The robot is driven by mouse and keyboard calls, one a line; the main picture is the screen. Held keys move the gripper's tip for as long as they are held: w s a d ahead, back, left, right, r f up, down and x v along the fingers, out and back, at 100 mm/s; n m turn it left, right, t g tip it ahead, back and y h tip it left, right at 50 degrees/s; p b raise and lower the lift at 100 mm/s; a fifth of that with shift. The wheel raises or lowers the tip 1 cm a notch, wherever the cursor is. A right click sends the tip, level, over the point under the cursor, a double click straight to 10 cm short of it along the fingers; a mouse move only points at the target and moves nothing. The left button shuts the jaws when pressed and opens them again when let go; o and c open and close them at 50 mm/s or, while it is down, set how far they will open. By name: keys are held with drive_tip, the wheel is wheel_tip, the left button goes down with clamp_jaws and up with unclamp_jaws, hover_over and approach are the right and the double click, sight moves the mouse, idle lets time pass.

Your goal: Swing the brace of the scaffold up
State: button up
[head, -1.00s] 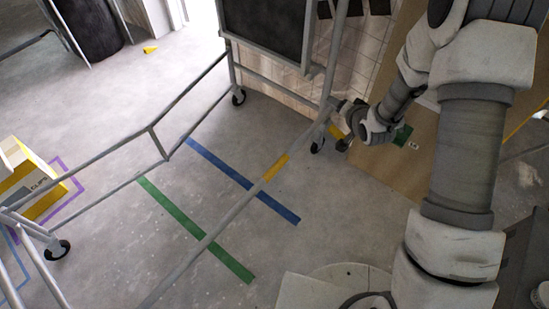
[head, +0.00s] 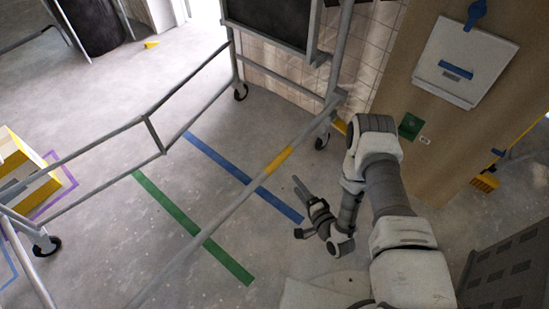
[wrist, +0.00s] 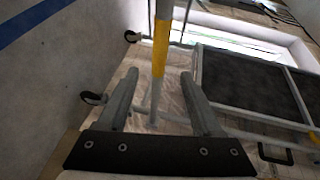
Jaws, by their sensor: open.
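The brace (head: 228,216) of the scaffold is a long grey tube with a yellow band (head: 279,160). In the head view it slants from the post at upper right down to the lower left. In the wrist view the yellow band (wrist: 161,42) shows upright, between the lines of my two fingers and beyond their tips. My gripper (head: 299,211) is open and empty. In the head view it is right of the brace, below the band, with its fingers pointing toward the tube. It appears apart from the tube.
The scaffold post (head: 340,62) and a caster (head: 321,142) stand behind. A dark framed panel (head: 268,20) hangs at the top. A yellow and white box (head: 22,170) is at left. A wooden board with a white plate (head: 464,62) is at right. Floor with blue and green tape is clear.

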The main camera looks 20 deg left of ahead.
sight(276, 159)
drive_tip(key=b+x, duration=0.2)
drive_tip(key=x, duration=0.5)
drive_tip(key=b+x, duration=0.3)
drive_tip(key=x, duration=0.5)
drive_tip(key=shift+w+a+f, duration=0.2)
drive_tip(key=shift+f, duration=0.1)
drive_tip(key=shift+x, duration=0.75)
drive_tip(key=shift+r, duration=0.15)
drive_tip(key=shift+c, duration=0.2)
clamp_jaws()
